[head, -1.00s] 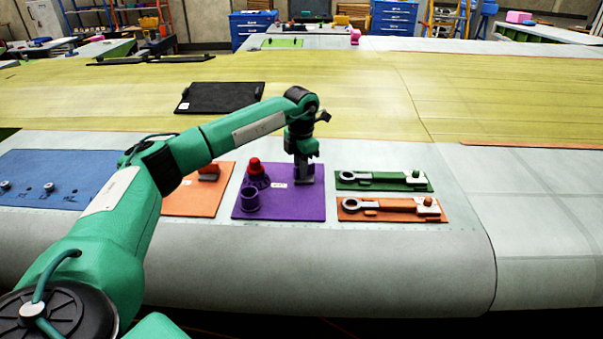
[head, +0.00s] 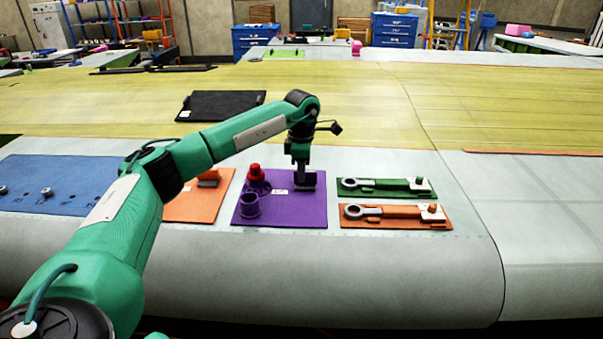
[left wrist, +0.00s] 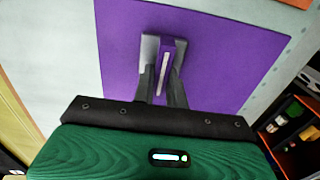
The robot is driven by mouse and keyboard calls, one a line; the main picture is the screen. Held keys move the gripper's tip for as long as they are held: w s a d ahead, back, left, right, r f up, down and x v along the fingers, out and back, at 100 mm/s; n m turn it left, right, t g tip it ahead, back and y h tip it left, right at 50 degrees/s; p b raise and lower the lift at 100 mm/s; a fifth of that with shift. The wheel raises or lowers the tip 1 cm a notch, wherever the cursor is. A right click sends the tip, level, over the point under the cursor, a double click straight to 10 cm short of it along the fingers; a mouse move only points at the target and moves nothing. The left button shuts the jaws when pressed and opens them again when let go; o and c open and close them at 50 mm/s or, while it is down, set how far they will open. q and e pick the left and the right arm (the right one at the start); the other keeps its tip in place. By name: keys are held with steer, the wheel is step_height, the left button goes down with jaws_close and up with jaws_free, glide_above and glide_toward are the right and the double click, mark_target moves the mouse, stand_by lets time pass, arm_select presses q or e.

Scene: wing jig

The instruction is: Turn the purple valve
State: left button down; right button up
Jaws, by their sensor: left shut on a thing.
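The purple board (head: 290,213) lies on the grey wing surface, with a red-topped purple fitting (head: 254,174) and a purple cup (head: 249,206) at its left. My left gripper (head: 305,182) points down over the right part of this board. In the left wrist view, my left gripper (left wrist: 162,88) has its fingers on either side of the purple valve handle (left wrist: 167,66), a narrow bar with a pale stripe, and is shut on it. In the head view the gripper mostly hides the valve. My right gripper is not in view.
A green board (head: 385,194) and an orange board (head: 395,223), each with a wrench-like tool, lie to the right. Another orange board (head: 190,208) and a blue board (head: 55,170) lie to the left. A black panel (head: 222,104) lies behind.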

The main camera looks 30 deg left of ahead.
arm_select(q)
steer(key=shift+r, duration=0.1)
stand_by(0.3)
steer(key=c, duration=1.4)
jaws_free()
steer(key=shift+w, duration=0.1)
steer(key=shift+c, duration=0.2)
step_height(320, 180, up, 14)
steer(key=b, duration=0.3)
